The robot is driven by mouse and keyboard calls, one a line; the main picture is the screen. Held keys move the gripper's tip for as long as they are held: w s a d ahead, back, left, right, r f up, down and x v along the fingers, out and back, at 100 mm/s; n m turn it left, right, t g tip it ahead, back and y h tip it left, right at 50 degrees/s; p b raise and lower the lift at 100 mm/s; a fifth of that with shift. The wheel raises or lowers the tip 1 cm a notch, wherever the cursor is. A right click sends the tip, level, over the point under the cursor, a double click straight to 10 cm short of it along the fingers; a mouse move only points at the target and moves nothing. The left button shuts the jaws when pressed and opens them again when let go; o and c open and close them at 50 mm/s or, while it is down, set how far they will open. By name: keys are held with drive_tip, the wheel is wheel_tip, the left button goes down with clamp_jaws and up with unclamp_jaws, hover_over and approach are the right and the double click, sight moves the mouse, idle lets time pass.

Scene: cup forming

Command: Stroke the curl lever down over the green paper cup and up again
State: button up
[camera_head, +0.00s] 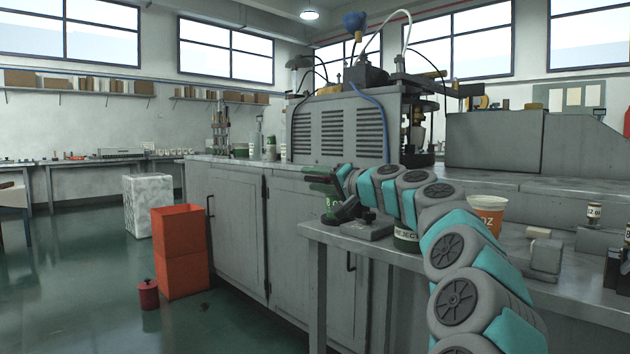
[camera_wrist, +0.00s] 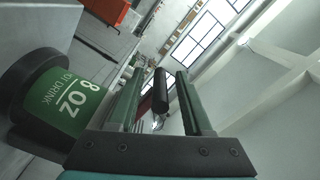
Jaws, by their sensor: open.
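The green paper cup (camera_wrist: 72,103), marked 8 OZ, sits in a black holder (camera_wrist: 25,85) at the left of the wrist view. In the head view the cup (camera_head: 333,201) shows only partly, below my gripper and beside a dark fixture on a grey base (camera_head: 367,229). The curl lever's black handle (camera_wrist: 160,92) shows between my two dark green fingers in the wrist view. My gripper (camera_wrist: 158,76) is open, with a gap on both sides of the handle. In the head view my gripper (camera_head: 321,179) is at the bench's left end. The rest of the lever is hard to make out.
An orange cup (camera_head: 488,212) and a dark green container marked REJECT (camera_head: 405,240) stand on the bench, partly behind my arm. A large grey machine (camera_head: 340,128) stands behind.

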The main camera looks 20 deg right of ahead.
drive_tip(key=shift+c, duration=0.2)
clamp_jaws()
idle(1.1)
